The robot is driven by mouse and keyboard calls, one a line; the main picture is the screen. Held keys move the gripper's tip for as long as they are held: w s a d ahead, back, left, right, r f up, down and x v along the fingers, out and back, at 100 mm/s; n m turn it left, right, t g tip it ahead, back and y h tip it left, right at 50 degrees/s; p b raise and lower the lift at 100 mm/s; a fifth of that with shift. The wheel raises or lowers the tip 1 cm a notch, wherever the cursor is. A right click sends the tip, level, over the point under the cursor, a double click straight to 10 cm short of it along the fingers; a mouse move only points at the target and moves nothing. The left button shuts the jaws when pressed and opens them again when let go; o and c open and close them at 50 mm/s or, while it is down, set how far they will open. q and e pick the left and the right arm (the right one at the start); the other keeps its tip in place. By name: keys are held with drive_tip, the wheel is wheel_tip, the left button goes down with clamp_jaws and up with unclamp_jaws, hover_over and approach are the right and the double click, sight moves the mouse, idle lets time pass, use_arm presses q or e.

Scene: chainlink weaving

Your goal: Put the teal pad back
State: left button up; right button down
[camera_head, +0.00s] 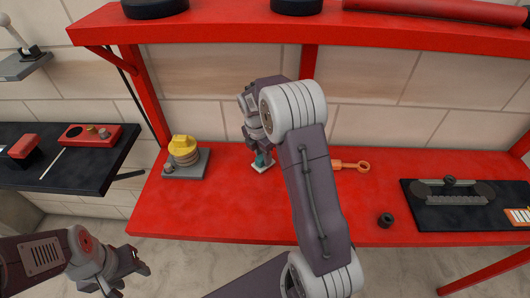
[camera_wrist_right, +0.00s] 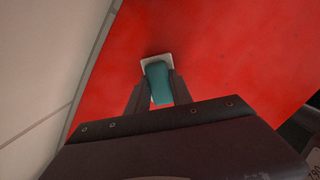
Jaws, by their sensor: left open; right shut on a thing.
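The teal pad (camera_head: 260,158) is in my right gripper (camera_head: 262,155), low over the red bench. In the right wrist view the teal pad (camera_wrist_right: 158,82) sits between both fingers of the right gripper (camera_wrist_right: 157,92), which is shut on it. A small pale square plate (camera_head: 262,168) lies on the bench right under the pad; it also shows in the wrist view (camera_wrist_right: 149,64). I cannot tell whether the pad touches the plate. My left gripper (camera_head: 130,272) is open and empty, low at the left, in front of the bench.
A yellow-topped device on a grey base (camera_head: 186,158) stands left of the right gripper. An orange ring-ended tool (camera_head: 352,166), a black knob (camera_head: 385,220) and a black tray (camera_head: 425,218) lie to the right. A red shelf (camera_head: 220,28) runs above. The bench's front left is clear.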

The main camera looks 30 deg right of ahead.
drive_tip(key=shift+f, duration=0.1)
drive_tip(key=c, duration=1.1)
unclamp_jaws()
